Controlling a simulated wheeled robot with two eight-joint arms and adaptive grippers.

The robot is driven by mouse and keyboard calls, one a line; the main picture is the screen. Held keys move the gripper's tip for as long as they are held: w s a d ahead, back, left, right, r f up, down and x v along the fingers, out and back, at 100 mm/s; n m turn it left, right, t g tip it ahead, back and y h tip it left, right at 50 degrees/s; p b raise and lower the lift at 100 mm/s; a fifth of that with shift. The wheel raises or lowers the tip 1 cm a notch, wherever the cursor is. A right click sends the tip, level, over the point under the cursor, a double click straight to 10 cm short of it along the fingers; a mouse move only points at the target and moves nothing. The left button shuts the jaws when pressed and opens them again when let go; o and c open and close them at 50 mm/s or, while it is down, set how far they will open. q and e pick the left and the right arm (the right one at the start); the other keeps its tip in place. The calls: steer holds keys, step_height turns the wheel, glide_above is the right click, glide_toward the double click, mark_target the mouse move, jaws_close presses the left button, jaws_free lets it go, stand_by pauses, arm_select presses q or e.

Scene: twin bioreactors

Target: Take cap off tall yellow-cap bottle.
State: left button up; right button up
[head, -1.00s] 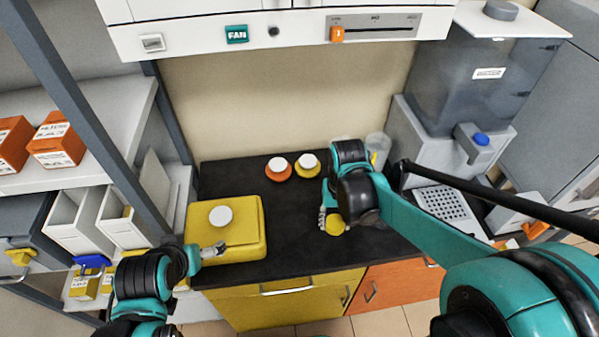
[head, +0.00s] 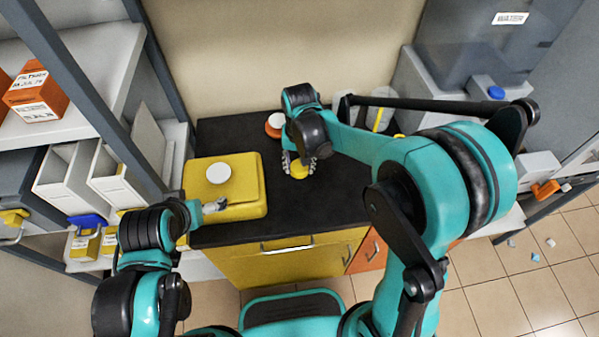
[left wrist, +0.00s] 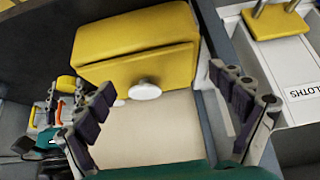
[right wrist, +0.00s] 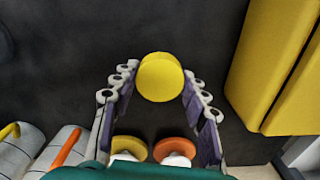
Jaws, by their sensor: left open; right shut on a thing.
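The round yellow cap (head: 299,170) of the tall bottle shows from above over the dark counter. My right gripper (head: 300,163) is shut on it. In the right wrist view the cap (right wrist: 160,77) sits between the fingertips. The bottle body is hidden, so I cannot tell whether the cap is still on it. My left gripper (head: 217,206) is open and empty beside the yellow box. In the left wrist view its fingers (left wrist: 160,83) are spread wide, with the box beyond them.
The yellow box (head: 245,200) with a white round top (head: 219,173) stands on the left of the counter (head: 335,205). Shelves with bins (head: 70,175) are at left.

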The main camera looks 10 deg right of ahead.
mark_target(299, 167)
step_height(299, 167, down, 3)
steer(key=shift+f+b, duration=0.15)
steer(key=shift+b, duration=0.45)
steer(key=o, duration=0.9)
steer(key=shift+f, duration=0.1)
steer(key=shift+c, duration=0.2)
steer(key=o, duration=0.4)
